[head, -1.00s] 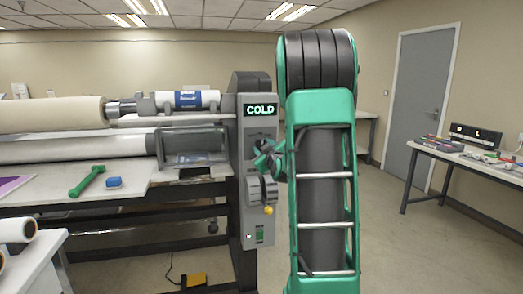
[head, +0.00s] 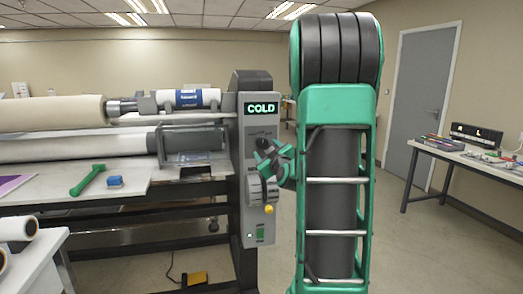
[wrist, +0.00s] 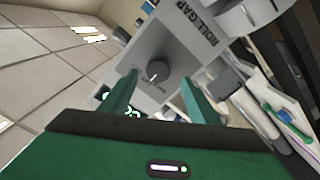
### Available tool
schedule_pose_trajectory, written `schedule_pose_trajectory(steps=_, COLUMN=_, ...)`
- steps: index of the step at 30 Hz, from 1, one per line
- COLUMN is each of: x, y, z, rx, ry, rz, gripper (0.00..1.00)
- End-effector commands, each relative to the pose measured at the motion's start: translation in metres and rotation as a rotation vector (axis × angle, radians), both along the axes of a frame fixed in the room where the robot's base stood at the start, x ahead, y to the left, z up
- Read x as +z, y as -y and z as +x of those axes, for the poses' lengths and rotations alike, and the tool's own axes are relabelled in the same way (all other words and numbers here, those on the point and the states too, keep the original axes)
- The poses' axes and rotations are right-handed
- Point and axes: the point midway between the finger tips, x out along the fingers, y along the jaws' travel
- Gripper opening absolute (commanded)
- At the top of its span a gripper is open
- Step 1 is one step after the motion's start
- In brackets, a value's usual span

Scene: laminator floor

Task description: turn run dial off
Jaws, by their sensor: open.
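The run dial (wrist: 153,73) is a round dark knob with a pale pointer mark on the grey control panel of the laminator. In the wrist view it shows between and just beyond my two green fingertips. My gripper (wrist: 160,79) is open around the line to the dial; I cannot tell whether a finger touches it. In the head view my gripper (head: 266,154) is in front of the panel (head: 257,225) and hides most of the dial.
A green-handled tool (head: 88,181) and a blue block (head: 115,182) lie on the laminator's table. A side table (head: 480,166) stands right, with open floor before it.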

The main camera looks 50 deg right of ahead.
Motion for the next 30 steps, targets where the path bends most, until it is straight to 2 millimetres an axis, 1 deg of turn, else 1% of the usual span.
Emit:
schedule_pose_trajectory(steps=1, x=0.000, y=-0.005, z=-0.010, rx=-0.002, ry=0.001, rz=0.002, gripper=0.55)
schedule_pose_trajectory(steps=3, x=0.000, y=-0.011, z=-0.020, rx=-0.003, ry=0.000, rz=0.001, gripper=0.55)
schedule_pose_trajectory(steps=6, x=0.000, y=-0.019, z=-0.032, rx=-0.001, ry=0.000, rz=0.001, gripper=0.55)
schedule_pose_trajectory(steps=10, x=0.000, y=-0.026, z=-0.042, rx=0.000, ry=0.000, rz=0.000, gripper=0.55)
schedule_pose_trajectory(steps=15, x=0.000, y=-0.029, z=-0.046, rx=-0.001, ry=-0.001, rz=0.000, gripper=0.55)
schedule_pose_trajectory(steps=30, x=0.000, y=-0.028, z=-0.046, rx=-0.001, ry=-0.001, rz=0.000, gripper=0.55)
